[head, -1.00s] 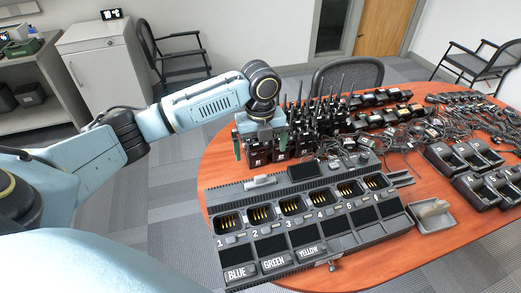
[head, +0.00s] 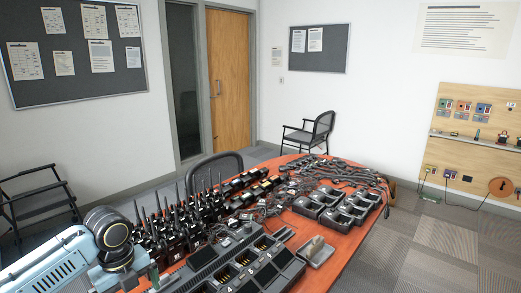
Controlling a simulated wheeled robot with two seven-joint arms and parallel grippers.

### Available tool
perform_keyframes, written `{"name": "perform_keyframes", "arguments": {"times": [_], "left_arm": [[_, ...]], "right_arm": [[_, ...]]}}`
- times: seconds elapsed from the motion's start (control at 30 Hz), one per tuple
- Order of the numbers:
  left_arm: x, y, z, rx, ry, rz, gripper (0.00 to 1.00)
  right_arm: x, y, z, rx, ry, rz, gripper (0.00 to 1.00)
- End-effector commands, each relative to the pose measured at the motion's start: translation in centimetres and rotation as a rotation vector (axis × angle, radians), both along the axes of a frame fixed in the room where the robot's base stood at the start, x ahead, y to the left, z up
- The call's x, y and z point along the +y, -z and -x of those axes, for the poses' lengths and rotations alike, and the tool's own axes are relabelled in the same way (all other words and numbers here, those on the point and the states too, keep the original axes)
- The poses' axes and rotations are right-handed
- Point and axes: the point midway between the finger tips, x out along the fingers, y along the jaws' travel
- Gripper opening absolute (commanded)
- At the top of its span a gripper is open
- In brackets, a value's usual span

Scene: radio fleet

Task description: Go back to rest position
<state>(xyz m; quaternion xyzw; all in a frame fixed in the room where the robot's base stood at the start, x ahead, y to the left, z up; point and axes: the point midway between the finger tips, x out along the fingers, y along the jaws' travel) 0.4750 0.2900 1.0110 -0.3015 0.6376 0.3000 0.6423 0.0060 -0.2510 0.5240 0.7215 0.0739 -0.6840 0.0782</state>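My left arm comes in at the lower left of the head view. Its gripper (head: 138,279) is at the bottom edge, beside the left end of the charger and in front of the row of radios. One finger shows, set well out from the wrist, so the gripper looks open; the other finger is mostly hidden. No radio is seen in it. Black radios (head: 180,235) with upright antennas stand in rows on the table. The grey multi-slot charger (head: 285,268) lies in front of them, cut off by the bottom edge. My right gripper is not in view.
The orange-brown table (head: 345,250) also bears several black desk chargers (head: 345,205), coiled-cord microphones (head: 345,172) and a small grey tray (head: 316,252). A chair (head: 215,170) stands behind the table.

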Motion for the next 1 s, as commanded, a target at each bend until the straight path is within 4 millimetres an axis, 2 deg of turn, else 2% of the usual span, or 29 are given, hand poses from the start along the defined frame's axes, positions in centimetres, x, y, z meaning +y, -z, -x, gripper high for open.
{"name": "perform_keyframes", "arguments": {"times": [0.03,0.17,0.37,0.43,0.57,0.73,0.87,1.0], "left_arm": [[-1.2,1.1,0.8,0.002,-0.014,0.01,1.0],[-3.2,2.8,2.0,-0.013,-0.08,0.029,1.0],[-6.5,5.3,4.5,-0.035,-0.214,0.076,1.0],[-7.8,6.2,5.6,-0.044,-0.282,0.1,1.0],[-10.5,8.0,8.6,-0.058,-0.467,0.165,1.0],[-13.0,9.3,13.2,-0.071,-0.827,0.268,1.0],[-13.1,9.7,16.5,-0.074,-1.146,0.328,1.0],[-12.0,9.7,19.5,-0.086,-1.452,0.359,1.0]], "right_arm": [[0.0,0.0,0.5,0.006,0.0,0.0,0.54],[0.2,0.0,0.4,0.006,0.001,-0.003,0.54],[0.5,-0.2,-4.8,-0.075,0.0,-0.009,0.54],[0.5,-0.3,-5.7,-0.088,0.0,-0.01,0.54],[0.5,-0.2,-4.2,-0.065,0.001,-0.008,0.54],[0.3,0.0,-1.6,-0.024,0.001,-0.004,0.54],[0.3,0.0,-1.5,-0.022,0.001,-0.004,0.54],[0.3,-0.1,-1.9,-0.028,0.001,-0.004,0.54]]}}
